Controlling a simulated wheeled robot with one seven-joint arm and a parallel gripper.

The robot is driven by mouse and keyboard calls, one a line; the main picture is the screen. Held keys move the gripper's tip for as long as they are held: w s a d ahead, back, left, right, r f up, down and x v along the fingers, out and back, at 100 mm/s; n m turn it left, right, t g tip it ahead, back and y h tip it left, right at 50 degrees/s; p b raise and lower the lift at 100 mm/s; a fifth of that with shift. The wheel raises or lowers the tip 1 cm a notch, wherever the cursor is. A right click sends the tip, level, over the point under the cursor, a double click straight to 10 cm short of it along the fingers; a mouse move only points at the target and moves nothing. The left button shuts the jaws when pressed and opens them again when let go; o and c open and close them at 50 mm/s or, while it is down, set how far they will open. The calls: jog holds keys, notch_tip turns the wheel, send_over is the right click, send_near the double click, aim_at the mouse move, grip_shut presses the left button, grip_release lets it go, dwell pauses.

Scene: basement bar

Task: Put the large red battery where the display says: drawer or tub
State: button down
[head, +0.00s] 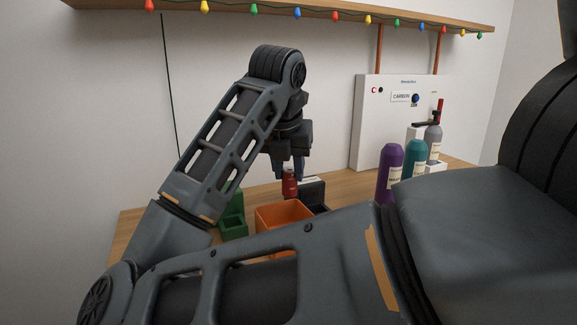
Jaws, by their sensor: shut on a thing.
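My gripper (290,176) points down over the wooden counter and is shut on the large red battery (290,186), a small red cylinder at this distance. It holds the battery upright, above or just behind the back rim of an open orange tub (268,213). My own arm hides the tub's lower front. A dark box-like thing (313,191) with a light top edge stands just right of the battery; I cannot tell whether it is the drawer or the display. No text telling drawer or tub can be read.
A green holder (233,222) stands left of the tub. Purple (390,168), teal (414,160) and grey (433,142) bottles stand at right before a white machine (374,130) labelled "CARBON". A shelf (330,9) with coloured lights hangs above. My arm covers the front.

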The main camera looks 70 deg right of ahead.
jog(key=c, duration=0.7)
grip_release()
jog(key=v, duration=0.7)
jog(key=shift+a+r, duration=0.15)
jog(key=shift+r, duration=0.25)
jog(key=shift+s, duration=0.1)
